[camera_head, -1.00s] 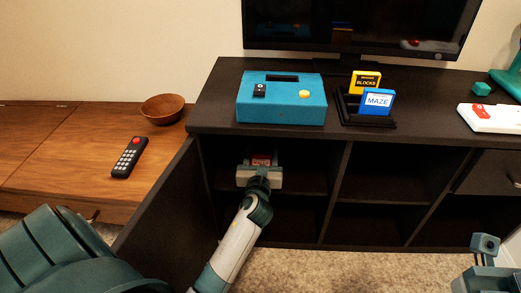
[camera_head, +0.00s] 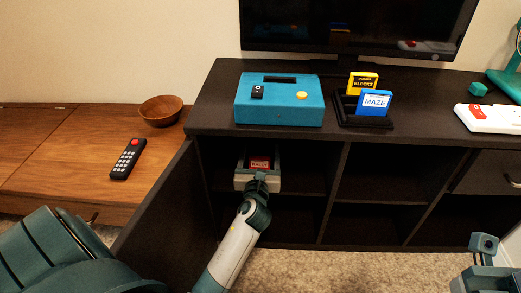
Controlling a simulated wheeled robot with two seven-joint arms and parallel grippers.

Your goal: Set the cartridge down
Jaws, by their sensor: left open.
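A red cartridge (camera_head: 260,163) with a pale label is inside the upper left compartment of the dark cabinet (camera_head: 286,137). My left gripper (camera_head: 259,160) reaches into that compartment from the front. It is open, with its fingers on either side of the cartridge. Whether the cartridge rests fully on the shelf is hard to tell in the shadow. My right gripper (camera_head: 485,247) is at the lower right, partly cut off by the edge, apart from everything; its jaws do not show clearly.
A teal console (camera_head: 280,112) stands on the cabinet top. A black rack (camera_head: 362,121) holds a yellow BLOCKS cartridge (camera_head: 364,82) and a blue MAZE cartridge (camera_head: 374,103). The open cabinet door (camera_head: 160,215) stands left of my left arm. A remote (camera_head: 127,159) and bowl (camera_head: 161,110) lie left.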

